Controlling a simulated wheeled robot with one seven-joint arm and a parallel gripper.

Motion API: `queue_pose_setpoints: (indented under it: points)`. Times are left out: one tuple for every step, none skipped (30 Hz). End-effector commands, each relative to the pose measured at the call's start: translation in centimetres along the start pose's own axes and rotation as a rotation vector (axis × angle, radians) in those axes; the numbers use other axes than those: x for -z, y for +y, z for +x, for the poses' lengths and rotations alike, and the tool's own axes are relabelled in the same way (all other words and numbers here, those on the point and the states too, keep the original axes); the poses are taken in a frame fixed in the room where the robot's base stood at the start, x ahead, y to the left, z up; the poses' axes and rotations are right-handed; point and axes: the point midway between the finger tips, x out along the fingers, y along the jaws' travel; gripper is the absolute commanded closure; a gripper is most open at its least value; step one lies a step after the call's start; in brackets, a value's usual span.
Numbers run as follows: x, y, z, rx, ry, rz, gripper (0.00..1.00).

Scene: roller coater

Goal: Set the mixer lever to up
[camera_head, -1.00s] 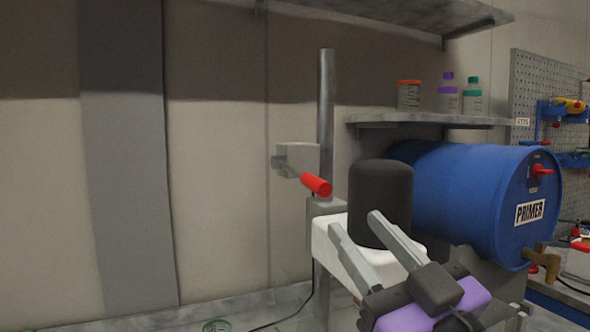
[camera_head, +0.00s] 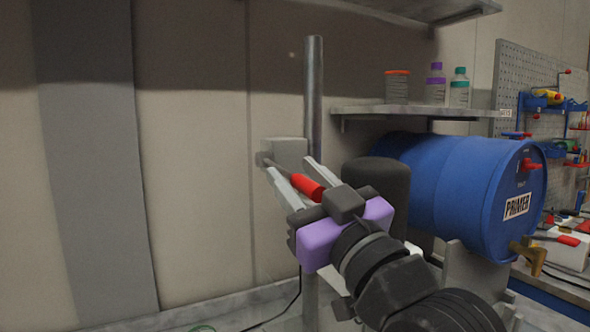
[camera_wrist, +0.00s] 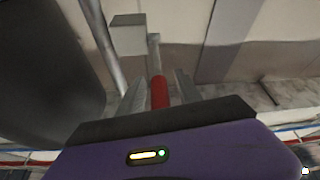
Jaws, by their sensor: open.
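The mixer lever has a red handle (camera_head: 307,186) on a short grey arm, jutting from a grey box (camera_head: 286,152) on a vertical metal post. In the head view the handle points toward me, slanting down to the right. My gripper (camera_head: 293,170) is open, with one finger on each side of the lever. In the wrist view the red handle (camera_wrist: 159,92) stands between the two fingers (camera_wrist: 158,88), with a visible gap on each side. The purple gripper body hides the handle's near end in the wrist view.
A dark cylinder (camera_head: 376,190) stands right of the gripper, close to my wrist. A blue primer barrel (camera_head: 440,185) lies behind it. A shelf (camera_head: 415,111) with several bottles is above the barrel. The wall area to the left is clear.

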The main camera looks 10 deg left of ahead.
Motion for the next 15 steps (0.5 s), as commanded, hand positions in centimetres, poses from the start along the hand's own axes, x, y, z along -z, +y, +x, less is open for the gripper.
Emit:
queue_pose_setpoints:
  points:
    - [0.04,-0.01,0.36,0.000,0.000,0.000,0.59]
    - [0.01,0.00,0.49,0.000,-0.001,0.000,0.59]
    - [-0.03,0.01,0.60,0.000,-0.001,0.000,0.59]
    - [-0.04,0.01,0.66,0.000,-0.001,0.000,0.59]
    - [-0.05,0.02,0.69,-0.001,-0.001,0.000,0.59]
    - [-0.06,0.02,0.70,-0.001,-0.001,0.000,0.59]
    - [-0.06,0.03,0.70,-0.001,-0.001,0.000,0.59]
    - [-0.06,0.02,0.69,-0.001,-0.001,0.000,0.59]
    - [-0.06,0.02,0.68,-0.001,-0.001,0.000,0.59]
    - [-0.06,0.03,0.68,-0.001,-0.001,0.000,0.59]
    - [-0.06,0.03,0.67,-0.001,-0.001,0.000,0.59]
    - [-0.05,0.03,0.67,-0.001,-0.001,0.000,0.66]
    - [-0.05,0.03,0.67,-0.001,-0.001,0.000,0.72]
    - [-0.05,0.03,0.66,-0.001,-0.001,0.000,0.78]
    - [-0.05,0.03,0.66,-0.001,-0.001,0.000,0.86]
